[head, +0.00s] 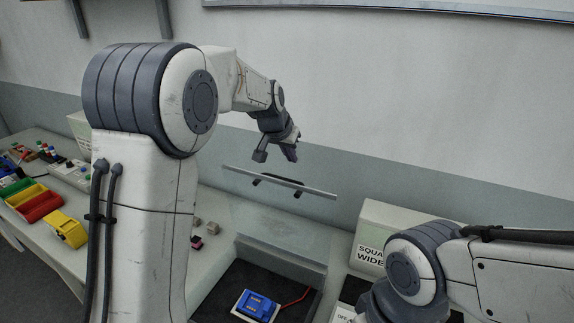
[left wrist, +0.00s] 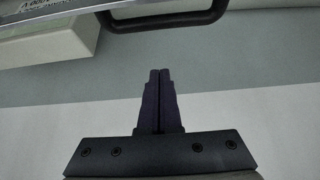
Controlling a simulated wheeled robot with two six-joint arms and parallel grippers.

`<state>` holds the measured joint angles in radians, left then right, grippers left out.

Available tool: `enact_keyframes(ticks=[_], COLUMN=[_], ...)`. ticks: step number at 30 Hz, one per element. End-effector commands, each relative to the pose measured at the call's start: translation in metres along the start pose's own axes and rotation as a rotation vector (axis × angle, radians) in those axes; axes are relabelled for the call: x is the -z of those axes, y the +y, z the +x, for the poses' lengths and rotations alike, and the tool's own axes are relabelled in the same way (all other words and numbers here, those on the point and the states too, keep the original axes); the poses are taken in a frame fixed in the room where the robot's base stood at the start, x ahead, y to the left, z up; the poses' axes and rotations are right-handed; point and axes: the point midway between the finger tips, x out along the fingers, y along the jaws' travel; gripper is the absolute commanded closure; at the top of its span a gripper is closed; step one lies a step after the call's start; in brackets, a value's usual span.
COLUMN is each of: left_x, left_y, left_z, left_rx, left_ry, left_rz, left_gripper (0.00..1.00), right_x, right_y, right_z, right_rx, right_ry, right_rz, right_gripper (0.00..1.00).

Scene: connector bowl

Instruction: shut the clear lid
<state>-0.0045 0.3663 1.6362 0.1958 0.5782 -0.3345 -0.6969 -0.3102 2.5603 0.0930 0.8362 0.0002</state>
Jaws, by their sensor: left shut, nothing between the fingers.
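The clear lid (head: 283,222) stands raised and tilted at the back of a dark-floored tray (head: 222,297). Its upper edge is a grey bar (head: 318,191) with a black handle (head: 298,194). My left gripper (head: 275,157) is just above and behind that bar, apart from it. In the left wrist view my left gripper (left wrist: 160,75) has its fingers together with nothing between them. The black handle (left wrist: 170,23) crosses the top of that view, beyond the fingertips. My right gripper is out of view; only my right arm shows at lower right.
A blue block (head: 256,305) with a red lead lies in the tray. A pale box labelled "SQUA... WIDE" (head: 378,225) stands right of the lid. Yellow, red and green bins (head: 42,206) stand far left. The wall is close behind the lid.

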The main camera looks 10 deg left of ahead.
Motion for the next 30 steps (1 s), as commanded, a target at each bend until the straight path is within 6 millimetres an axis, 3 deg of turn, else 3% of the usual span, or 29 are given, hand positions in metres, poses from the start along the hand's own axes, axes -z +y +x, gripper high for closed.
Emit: enact_keyframes(ticks=[4, 15, 30], left_x=[0.0, -0.035, -0.038], left_y=[0.0, -0.001, 0.0], left_z=[0.031, 0.018, 0.019], left_rx=[-0.001, 0.001, 0.0], left_ry=[-0.006, 0.0, 0.003], left_rz=[0.0, -0.002, 0.0], left_gripper=[1.0, 1.0, 1.0], right_x=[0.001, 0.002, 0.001], right_y=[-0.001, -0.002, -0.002], right_z=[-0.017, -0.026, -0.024], right_rx=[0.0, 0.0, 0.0], right_ry=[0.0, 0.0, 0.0], right_rz=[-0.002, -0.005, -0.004], right_gripper=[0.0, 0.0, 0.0])
